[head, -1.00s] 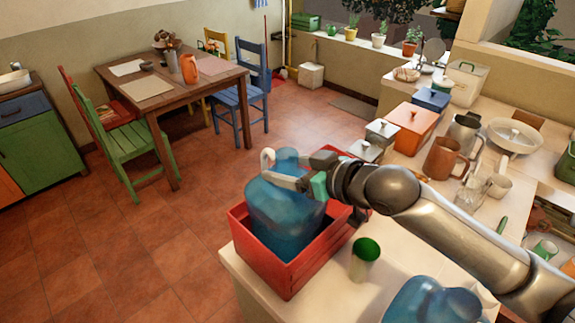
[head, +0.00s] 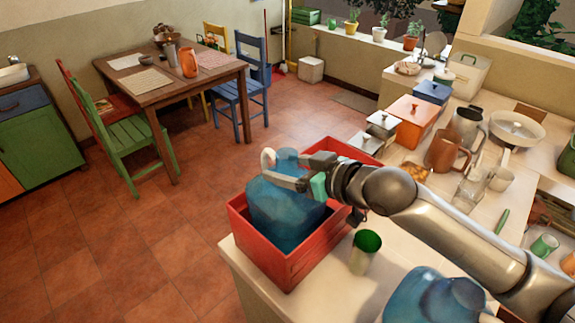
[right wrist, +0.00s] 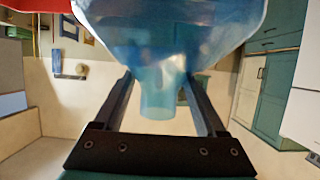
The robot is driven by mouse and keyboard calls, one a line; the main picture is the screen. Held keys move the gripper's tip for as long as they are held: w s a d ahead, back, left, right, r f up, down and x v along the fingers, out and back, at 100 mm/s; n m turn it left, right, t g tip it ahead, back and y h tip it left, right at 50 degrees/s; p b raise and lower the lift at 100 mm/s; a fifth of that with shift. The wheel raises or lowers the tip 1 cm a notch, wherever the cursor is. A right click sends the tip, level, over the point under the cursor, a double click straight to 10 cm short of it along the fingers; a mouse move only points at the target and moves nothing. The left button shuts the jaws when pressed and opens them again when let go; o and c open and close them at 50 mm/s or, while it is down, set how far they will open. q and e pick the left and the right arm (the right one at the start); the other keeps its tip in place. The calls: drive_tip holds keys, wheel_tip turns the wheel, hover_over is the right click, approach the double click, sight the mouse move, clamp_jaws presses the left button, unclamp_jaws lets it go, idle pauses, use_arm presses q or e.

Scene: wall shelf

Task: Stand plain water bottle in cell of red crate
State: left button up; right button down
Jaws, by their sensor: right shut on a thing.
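The blue translucent water bottle (head: 285,208) is inside the red crate (head: 290,268), with its shoulder and neck above the rim. It looks roughly upright; its base and the cell walls are hidden. My right gripper (head: 288,170) is shut on the bottle's neck from the right, above the crate. In the right wrist view the bottle's neck (right wrist: 160,95) is between the two dark fingers (right wrist: 161,100), and the body fills the top. Whether the base touches the crate floor cannot be seen. My left gripper is not in view.
The crate stands at the counter's left corner. A green-topped glass (head: 364,250) stands just right of it. Another blue bottle (head: 420,298) is at the bottom edge. Canisters (head: 415,118), jugs and a white bowl (head: 516,128) crowd the counter behind my arm.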

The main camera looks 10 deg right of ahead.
drive_tip(key=shift+f, duration=0.1)
unclamp_jaws()
